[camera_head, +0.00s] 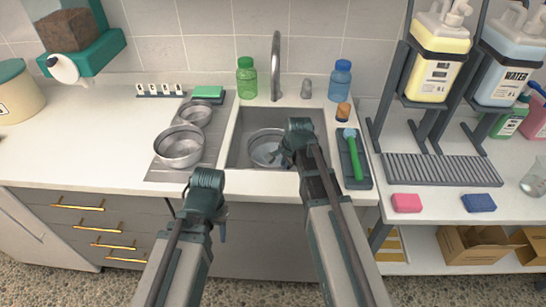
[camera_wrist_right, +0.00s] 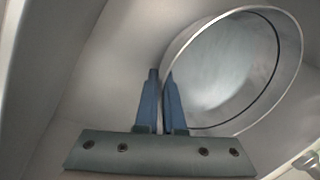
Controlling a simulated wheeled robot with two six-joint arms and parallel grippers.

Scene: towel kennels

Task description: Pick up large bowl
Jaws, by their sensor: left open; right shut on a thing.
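A round metal bowl (camera_head: 264,148) sits in the sink (camera_head: 240,157). My right gripper (camera_head: 286,157) is at the bowl's right side. In the right wrist view its blue fingers (camera_wrist_right: 160,74) are close together on the rim of the bowl (camera_wrist_right: 225,75), whose open inside shows to the right. My right arm hides part of the sink. A metal bowl (camera_head: 180,148) of similar look and a smaller one (camera_head: 195,115) stand on the grey drying mat left of the sink. My left gripper (camera_head: 222,224) is open and empty in front of the counter's front edge.
A tap (camera_head: 276,65) stands behind the sink between a green bottle (camera_head: 247,80) and a blue bottle (camera_head: 340,82). A tray with a green brush (camera_head: 353,155) lies right of the sink. Dispenser racks (camera_head: 400,90) stand at the right. The left counter (camera_head: 80,140) is largely clear.

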